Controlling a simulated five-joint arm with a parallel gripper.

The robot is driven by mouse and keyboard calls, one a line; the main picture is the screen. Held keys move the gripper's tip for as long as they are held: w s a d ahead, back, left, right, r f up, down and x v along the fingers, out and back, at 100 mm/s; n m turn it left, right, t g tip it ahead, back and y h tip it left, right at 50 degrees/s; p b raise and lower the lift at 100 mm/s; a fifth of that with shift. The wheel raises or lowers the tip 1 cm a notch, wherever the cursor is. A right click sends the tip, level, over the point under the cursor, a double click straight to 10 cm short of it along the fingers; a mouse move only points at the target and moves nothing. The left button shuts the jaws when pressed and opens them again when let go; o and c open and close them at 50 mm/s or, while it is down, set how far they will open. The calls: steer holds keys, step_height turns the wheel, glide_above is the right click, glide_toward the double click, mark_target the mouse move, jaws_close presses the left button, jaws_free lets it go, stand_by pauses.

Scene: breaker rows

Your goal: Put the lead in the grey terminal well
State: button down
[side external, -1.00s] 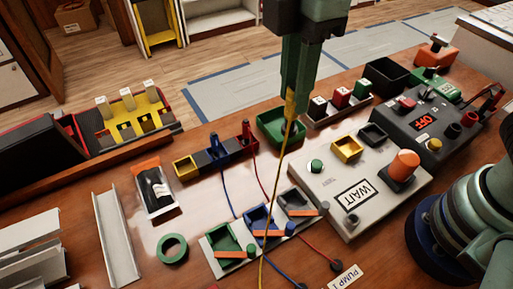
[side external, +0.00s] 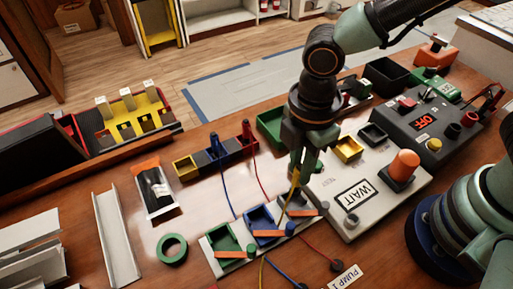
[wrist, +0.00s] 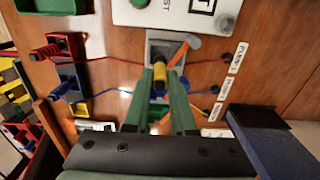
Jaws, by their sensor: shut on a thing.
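My gripper (side external: 298,168) points down over the grey terminal well (side external: 302,204) at the right end of the pale strip, shut on the yellow lead (side external: 293,184). The lead's yellow end also shows between the green fingers in the wrist view (wrist: 160,79). There the fingertips lie over the pale grey well (wrist: 158,44), with an orange lever (wrist: 179,51) beside it. The lead's cable hangs down past the strip. Whether the lead's tip is inside the well or just above it I cannot tell, as the fingers hide it.
The blue well (side external: 264,222) and green well (side external: 226,240) sit left of the grey one, each with an orange lever. The WAIT box (side external: 367,185) with its orange knob stands close on the right. Red and blue cables cross the table nearby.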

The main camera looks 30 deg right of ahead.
mark_target(297, 183)
steer(key=shift+f, duration=2.45)
steer(key=c, duration=0.8)
jaws_free()
steer(key=shift+o, duration=0.2)
